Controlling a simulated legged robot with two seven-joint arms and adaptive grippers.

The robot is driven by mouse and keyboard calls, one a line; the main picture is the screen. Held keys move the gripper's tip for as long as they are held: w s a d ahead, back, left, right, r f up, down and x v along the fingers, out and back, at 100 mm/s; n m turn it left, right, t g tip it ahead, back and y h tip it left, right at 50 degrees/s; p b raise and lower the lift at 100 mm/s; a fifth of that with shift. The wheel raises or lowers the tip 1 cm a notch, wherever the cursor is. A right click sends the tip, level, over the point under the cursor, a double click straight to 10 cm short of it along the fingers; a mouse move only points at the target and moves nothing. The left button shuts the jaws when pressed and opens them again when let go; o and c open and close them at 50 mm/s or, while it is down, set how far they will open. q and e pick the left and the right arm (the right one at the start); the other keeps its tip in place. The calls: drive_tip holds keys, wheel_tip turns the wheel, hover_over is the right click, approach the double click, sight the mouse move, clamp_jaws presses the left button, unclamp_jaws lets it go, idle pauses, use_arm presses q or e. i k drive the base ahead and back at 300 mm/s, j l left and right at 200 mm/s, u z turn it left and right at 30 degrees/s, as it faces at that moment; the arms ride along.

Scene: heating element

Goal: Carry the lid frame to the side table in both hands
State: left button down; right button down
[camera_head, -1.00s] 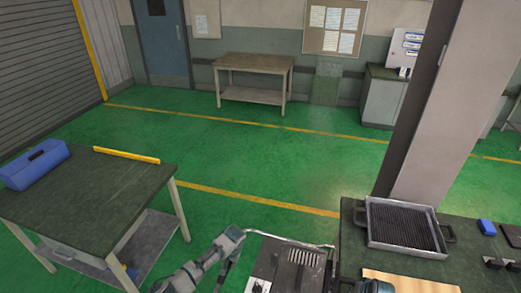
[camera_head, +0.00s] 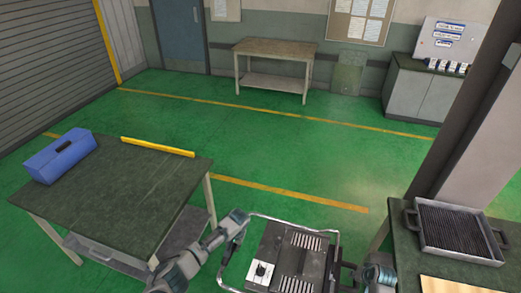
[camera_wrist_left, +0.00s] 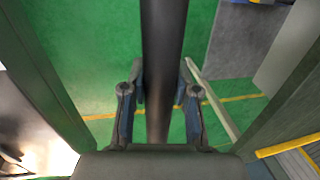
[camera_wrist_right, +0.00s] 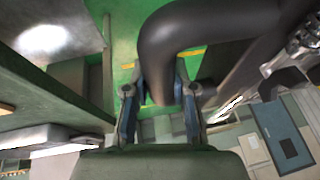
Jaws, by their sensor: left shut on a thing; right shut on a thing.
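The lid frame (camera_head: 292,255) is a dark box with vent slots and a white knob plate, inside a bent metal tube frame. It hangs in front of me at the bottom of the head view, over the green floor. My left gripper (camera_head: 236,222) is shut on the tube at its left side; the left wrist view shows the dark tube (camera_wrist_left: 160,70) between the fingers. My right gripper (camera_head: 378,270) is shut on its right side, on a bent dark tube (camera_wrist_right: 180,45) in the right wrist view. The side table (camera_head: 150,195) stands at the left with a dark green top.
A blue toolbox (camera_head: 60,157) and a yellow bar (camera_head: 158,147) lie along the side table's left and far edges; its near right top is bare. A workbench (camera_head: 408,245) with a ribbed tray (camera_head: 455,232) is close at right, beside a pillar (camera_head: 480,140). Floor ahead is clear.

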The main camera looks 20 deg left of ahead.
sight(119, 187)
drive_tip(key=i+j, duration=0.1)
drive_tip(key=j, duration=1.35)
drive_tip(key=i+j, duration=0.15)
drive_tip(key=j, duration=0.55)
drive_tip(key=i+j, duration=0.1)
drive_tip(key=j, duration=0.65)
drive_tip(key=i+j, duration=0.1)
drive_tip(key=j, duration=1.3)
drive_tip(key=i+j, duration=0.15)
drive_tip(key=j, duration=0.6)
